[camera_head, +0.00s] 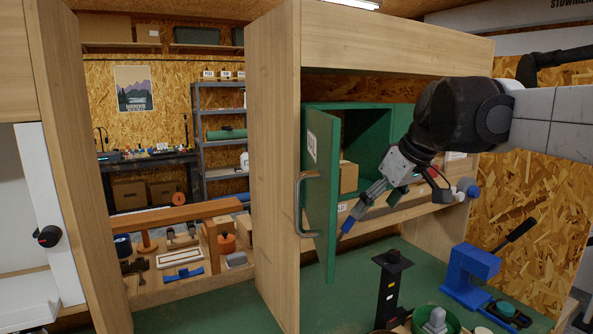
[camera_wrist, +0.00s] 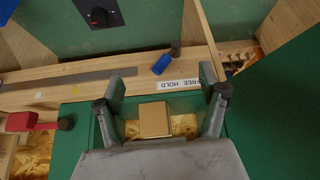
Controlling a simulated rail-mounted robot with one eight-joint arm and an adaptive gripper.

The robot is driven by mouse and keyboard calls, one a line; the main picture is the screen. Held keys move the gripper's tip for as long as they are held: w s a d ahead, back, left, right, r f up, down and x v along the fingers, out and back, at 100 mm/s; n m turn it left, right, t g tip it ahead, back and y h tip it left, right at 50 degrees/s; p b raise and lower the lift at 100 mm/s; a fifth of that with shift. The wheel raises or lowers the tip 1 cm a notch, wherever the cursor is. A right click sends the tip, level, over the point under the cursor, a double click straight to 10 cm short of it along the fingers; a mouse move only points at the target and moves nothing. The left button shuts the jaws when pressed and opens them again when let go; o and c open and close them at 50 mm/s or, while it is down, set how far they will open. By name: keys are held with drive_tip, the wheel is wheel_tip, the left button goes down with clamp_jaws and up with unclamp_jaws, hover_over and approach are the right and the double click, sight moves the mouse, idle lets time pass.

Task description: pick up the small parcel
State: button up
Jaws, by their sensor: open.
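The small parcel is a plain brown box (camera_head: 348,176) inside the open green cabinet (camera_head: 362,140). Its near part shows just past the cabinet's door edge in the head view. In the wrist view the parcel (camera_wrist: 154,119) appears between my two fingers, nearer the gripper's palm than the fingertips in the picture. My gripper (camera_head: 364,203) is in front of the cabinet opening, to the right of the parcel in the head view. Its fingers (camera_wrist: 161,84) are spread wide with nothing between them touching. I cannot tell the exact distance to the parcel.
The green cabinet door (camera_head: 319,190) stands open at the left of the opening. A "FREE HOLD" label (camera_wrist: 178,85) is on the wooden ledge. Below are a black post (camera_head: 388,285) and a blue clamp-like tool (camera_head: 470,272) on the green bench top (camera_head: 425,262).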

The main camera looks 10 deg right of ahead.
sight(352, 166)
drive_tip(key=w+d+r+n, duration=0.1)
drive_tip(key=w+d+r, duration=0.25)
drive_tip(key=w, duration=0.25)
drive_tip(key=shift+y, duration=0.4)
drive_tip(key=w+a, duration=0.1)
drive_tip(key=w, duration=0.1)
drive_tip(key=w+a+p, duration=0.1)
drive_tip(key=w+a, duration=0.1)
drive_tip(key=w+a+p, duration=0.1)
drive_tip(key=w+a, duration=0.1)
drive_tip(key=w, duration=0.1)
drive_tip(key=shift+a+r, duration=0.25)
drive_tip(key=shift+r, duration=0.15)
drive_tip(key=w+a, duration=0.1)
drive_tip(key=w+a+f+p, duration=0.1)
drive_tip(key=w, duration=0.1)
drive_tip(key=shift+w+a, duration=0.15)
drive_tip(key=shift+w, duration=0.15)
drive_tip(key=c, duration=1.4)
